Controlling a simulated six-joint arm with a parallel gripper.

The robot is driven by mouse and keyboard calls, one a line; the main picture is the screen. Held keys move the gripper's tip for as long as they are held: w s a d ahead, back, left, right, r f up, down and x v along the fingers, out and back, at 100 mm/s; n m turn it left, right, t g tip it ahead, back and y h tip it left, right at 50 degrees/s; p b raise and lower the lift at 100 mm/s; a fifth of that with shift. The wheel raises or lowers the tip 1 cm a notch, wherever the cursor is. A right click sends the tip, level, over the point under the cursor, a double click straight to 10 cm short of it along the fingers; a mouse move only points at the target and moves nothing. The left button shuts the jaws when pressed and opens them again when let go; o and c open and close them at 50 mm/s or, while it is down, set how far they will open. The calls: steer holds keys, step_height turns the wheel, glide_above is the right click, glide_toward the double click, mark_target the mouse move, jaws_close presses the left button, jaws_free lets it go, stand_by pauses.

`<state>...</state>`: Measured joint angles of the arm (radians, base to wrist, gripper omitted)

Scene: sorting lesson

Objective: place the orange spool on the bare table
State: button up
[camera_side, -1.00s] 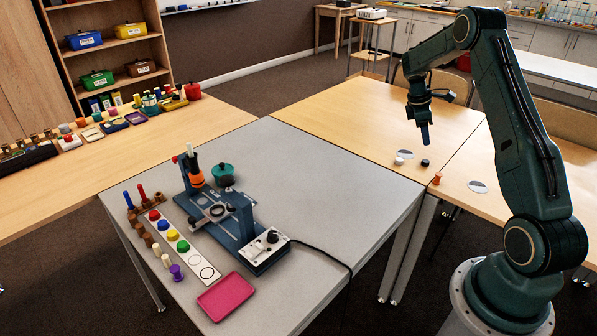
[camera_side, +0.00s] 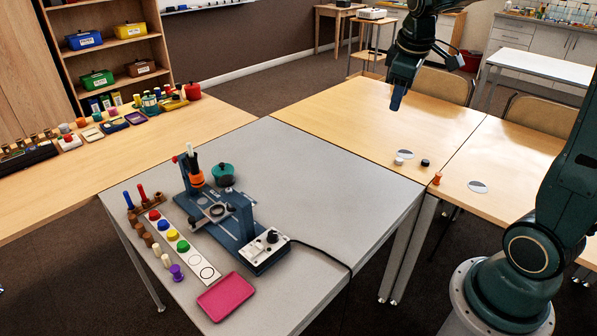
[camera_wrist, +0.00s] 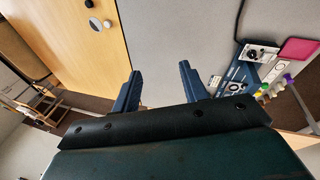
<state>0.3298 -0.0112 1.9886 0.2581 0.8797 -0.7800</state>
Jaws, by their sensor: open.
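A small orange spool (camera_side: 437,179) stands upright on the wooden table at the right, near the edge by the grey table. I cannot make it out in the wrist view. My gripper (camera_side: 397,98) is high above the far part of that wooden table, up and to the left of the spool and well apart from it. In the wrist view my gripper (camera_wrist: 160,87) shows two blue fingers spread apart with nothing between them. The wooden table (camera_side: 350,108) has much bare surface.
A white piece (camera_side: 399,161) and a dark piece (camera_side: 425,162) lie near a pale disc (camera_side: 406,154). Another pale disc (camera_side: 478,187) is to the right. The grey table (camera_side: 320,200) holds a blue fixture (camera_side: 225,222), several coloured pieces and a pink tray (camera_side: 226,296).

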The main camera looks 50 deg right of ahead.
steer(key=s+a+m+t+y, duration=0.2)
steer(key=s+a+t, duration=0.1)
steer(key=s+a, duration=1.3)
steer(key=shift+a+r+m+y, duration=0.2)
steer(key=shift+a+m+y, duration=0.1)
steer(key=shift+a+y, duration=0.1)
stand_by(0.5)
